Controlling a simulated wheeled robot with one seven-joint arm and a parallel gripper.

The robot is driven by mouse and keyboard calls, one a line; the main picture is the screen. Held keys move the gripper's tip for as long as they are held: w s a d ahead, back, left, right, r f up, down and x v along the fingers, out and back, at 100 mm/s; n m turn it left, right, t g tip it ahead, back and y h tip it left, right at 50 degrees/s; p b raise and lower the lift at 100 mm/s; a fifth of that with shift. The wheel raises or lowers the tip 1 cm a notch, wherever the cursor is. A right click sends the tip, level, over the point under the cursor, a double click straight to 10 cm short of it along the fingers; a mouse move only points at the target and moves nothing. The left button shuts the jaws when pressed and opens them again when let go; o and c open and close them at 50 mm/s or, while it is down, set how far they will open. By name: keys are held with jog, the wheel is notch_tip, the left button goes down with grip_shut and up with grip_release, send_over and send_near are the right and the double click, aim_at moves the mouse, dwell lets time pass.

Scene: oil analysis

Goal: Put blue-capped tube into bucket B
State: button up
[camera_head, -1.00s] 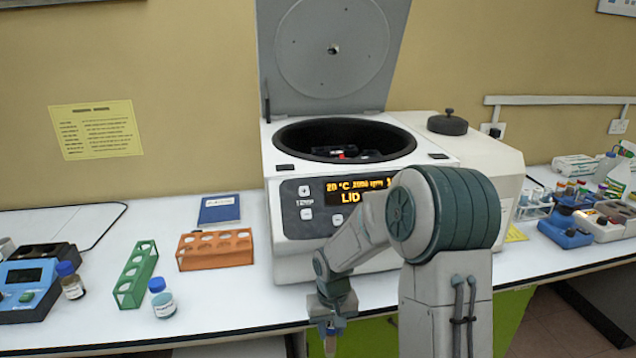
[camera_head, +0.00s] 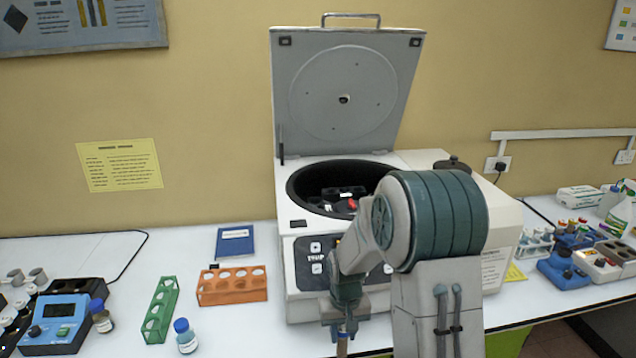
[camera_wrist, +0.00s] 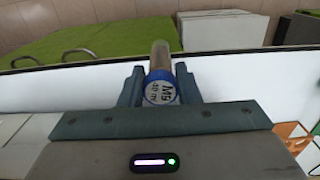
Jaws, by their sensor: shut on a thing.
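My gripper (camera_head: 342,328) is low in front of the centrifuge, near the bench's front edge. In the wrist view, my gripper (camera_wrist: 160,88) is shut on the blue-capped tube (camera_wrist: 161,55). Its blue cap with printed white top faces the camera, and its brownish body extends beyond the fingers. The tube's lower part (camera_head: 342,348) also shows at the bottom of the head view. The centrifuge (camera_head: 300,250) stands with its lid (camera_head: 345,95) up. Dark buckets (camera_head: 343,192) and a red part show inside its bowl. I cannot read which is bucket B; my arm hides part of the bowl.
An orange rack (camera_head: 232,287), a green rack (camera_head: 160,310) and blue-capped bottles (camera_head: 186,337) stand left of the centrifuge. A blue device (camera_head: 58,318) is farther left. Racks and a blue device (camera_head: 565,268) are at right. The raised lid stands behind the bowl.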

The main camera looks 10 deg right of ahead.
jog(key=shift+r, duration=0.1)
jog(key=w+r+n, duration=0.1)
jog(key=w+r, duration=0.2)
jog(key=r, duration=0.8)
jog(key=w+r+n, duration=0.2)
jog(key=w+r, duration=0.1)
jog(key=r, duration=0.9)
jog(key=w+r+n, duration=0.2)
jog(key=w+r, duration=0.2)
jog(key=r, duration=0.7)
jog(key=shift+r, duration=0.2)
